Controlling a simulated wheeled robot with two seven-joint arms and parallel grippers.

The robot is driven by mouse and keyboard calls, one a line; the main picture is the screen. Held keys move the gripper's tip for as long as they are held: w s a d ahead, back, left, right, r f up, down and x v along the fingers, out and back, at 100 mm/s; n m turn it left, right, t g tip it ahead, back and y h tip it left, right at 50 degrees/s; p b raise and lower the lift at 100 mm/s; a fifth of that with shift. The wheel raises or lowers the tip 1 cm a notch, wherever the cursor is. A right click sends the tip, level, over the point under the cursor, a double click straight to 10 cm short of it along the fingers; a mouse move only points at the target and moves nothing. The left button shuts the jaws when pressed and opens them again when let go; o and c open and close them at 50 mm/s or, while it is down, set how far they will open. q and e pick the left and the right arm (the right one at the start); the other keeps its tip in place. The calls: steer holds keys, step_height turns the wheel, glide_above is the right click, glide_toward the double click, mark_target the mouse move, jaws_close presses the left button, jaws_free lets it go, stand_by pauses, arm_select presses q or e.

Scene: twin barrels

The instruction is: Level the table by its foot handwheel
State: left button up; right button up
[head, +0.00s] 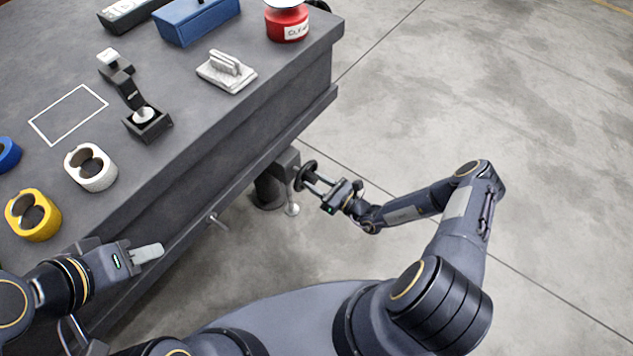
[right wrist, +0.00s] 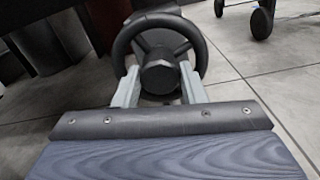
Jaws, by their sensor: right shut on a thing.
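The black foot handwheel (head: 306,176) sits on the table's corner foot (head: 268,190), below the tabletop edge. In the right wrist view the handwheel (right wrist: 160,52) shows a round rim and a central hub. My right gripper (head: 317,183) reaches it from the right. In the right wrist view its two fingers (right wrist: 158,85) stand on either side of the hub, shut on the handwheel. The grey table (head: 240,125) fills the left of the head view. My left gripper (head: 148,253) is beside the table's near side, away from the handwheel; the gap between its fingers is not clear.
On the tabletop are a yellow twin barrel (head: 33,215), a white one (head: 91,168), a blue part (head: 8,154), a black device (head: 148,124), a white brush-like block (head: 227,71), a blue box (head: 196,18) and a red jar (head: 287,22). Open concrete floor (head: 480,90) lies right.

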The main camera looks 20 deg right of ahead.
steer(key=shift+n+p, duration=0.3)
steer(key=shift+n, duration=0.1)
steer(key=n+p, duration=0.2)
steer(key=n, duration=0.1)
steer(key=shift+r+n, duration=0.1)
steer(key=shift+n, duration=0.3)
steer(key=n+p, duration=0.3)
steer(key=n, duration=0.4)
steer(key=shift+p, duration=0.35)
steer(key=n+p, duration=0.3)
steer(key=n, duration=0.3)
steer(key=shift+n, duration=0.3)
steer(key=n+p, duration=0.1)
steer(key=n, duration=0.4)
steer(key=shift+p, duration=0.4)
steer(key=shift+n, duration=0.4)
steer(key=o, duration=1)
